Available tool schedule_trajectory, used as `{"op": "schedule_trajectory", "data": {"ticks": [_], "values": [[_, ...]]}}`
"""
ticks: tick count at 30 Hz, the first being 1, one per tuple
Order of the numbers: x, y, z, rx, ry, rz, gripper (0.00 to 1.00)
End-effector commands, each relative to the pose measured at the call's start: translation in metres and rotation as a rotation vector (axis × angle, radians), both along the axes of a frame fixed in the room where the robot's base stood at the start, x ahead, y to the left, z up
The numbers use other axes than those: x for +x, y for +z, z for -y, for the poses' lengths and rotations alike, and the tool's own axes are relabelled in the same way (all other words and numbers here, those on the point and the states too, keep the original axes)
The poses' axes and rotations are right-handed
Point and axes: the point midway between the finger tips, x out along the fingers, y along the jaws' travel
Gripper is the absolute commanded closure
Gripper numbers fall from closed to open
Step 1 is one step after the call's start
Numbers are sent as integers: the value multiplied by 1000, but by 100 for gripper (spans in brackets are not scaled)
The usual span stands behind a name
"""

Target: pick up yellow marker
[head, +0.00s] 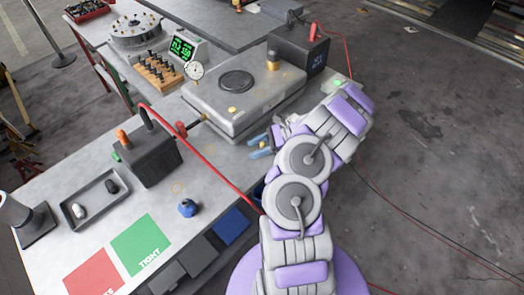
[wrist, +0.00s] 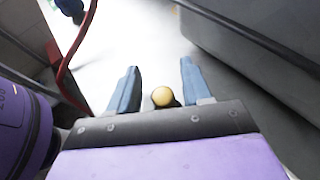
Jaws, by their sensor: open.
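My gripper (wrist: 159,64) is open, with its two blue fingers apart over a pale grey surface. A round yellow end (wrist: 162,96) shows between the fingers, close to the palm, with a dark patch beside it. It looks like the yellow marker seen end-on; its full shape is hidden. It is apart from both fingers in the picture. In the head view my gripper (head: 259,146) is low over the bench, beside the front of the grey box, and my arm covers part of that spot.
The grey box (head: 245,98) stands close beside my gripper. A red cable (head: 213,160) runs across the bench to the left. A dark vise-like block (head: 147,158), a tray (head: 92,198), a blue knob (head: 187,208) and red and green mats (head: 142,243) lie further left.

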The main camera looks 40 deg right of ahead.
Motion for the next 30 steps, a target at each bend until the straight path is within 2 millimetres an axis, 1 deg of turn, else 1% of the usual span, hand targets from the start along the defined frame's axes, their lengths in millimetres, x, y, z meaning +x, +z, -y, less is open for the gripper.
{"op": "schedule_trajectory", "data": {"ticks": [6,11,21,30], "values": [[0,-4,8,4,-5,-2,51],[0,-4,10,5,-5,-2,66],[0,-1,1,1,-1,0,99],[0,-4,8,4,-5,-2,100]]}}
